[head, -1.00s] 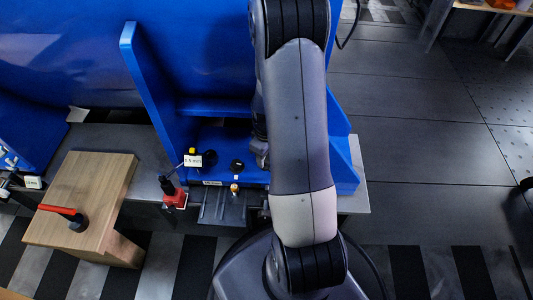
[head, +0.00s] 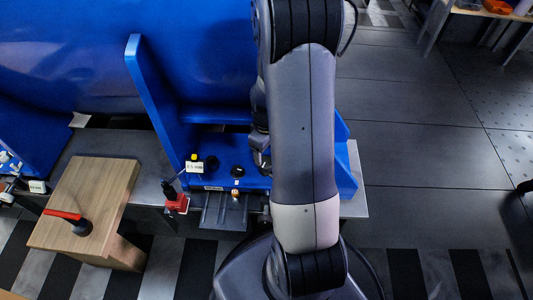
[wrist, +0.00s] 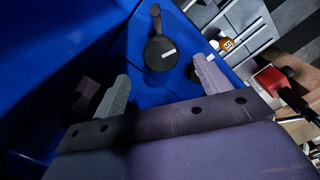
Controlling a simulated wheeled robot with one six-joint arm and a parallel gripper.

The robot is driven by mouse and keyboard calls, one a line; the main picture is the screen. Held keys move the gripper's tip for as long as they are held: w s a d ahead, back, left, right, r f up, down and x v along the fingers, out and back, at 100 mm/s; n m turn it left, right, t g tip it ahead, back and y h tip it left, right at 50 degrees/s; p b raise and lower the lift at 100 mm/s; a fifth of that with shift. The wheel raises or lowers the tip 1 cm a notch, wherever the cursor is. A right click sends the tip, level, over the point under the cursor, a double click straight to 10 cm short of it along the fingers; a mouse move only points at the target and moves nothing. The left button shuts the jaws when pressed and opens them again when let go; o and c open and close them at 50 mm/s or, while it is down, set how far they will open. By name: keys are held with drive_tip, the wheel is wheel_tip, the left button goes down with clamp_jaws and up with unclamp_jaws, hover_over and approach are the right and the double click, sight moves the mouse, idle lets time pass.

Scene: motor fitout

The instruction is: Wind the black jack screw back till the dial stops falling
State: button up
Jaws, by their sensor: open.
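In the wrist view, a black round piece with a short arm and a white mark (wrist: 160,52) sits on the blue foot, beyond and between my fingertips. It may be the jack screw; I cannot tell for sure. My gripper (wrist: 163,86) is open and empty, apart from it. In the head view my gripper is mostly hidden by my arm. A black knob (head: 237,171) stands on the blue foot, with a small orange-and-white knob (head: 236,190) in front. The dial's red base (head: 177,204) stands to the left, below a small white readout (head: 195,168) too small to read surely.
The blue motor frame (head: 150,100) has a tall upright rib left of the knobs. A wooden block (head: 90,195) with a red-handled tool (head: 70,218) stands at the left. Open dark floor (head: 420,150) lies to the right.

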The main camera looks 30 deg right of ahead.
sight(266, 162)
drive_tip(key=shift+r+p, duration=0.5)
drive_tip(key=shift+r, duration=1.75)
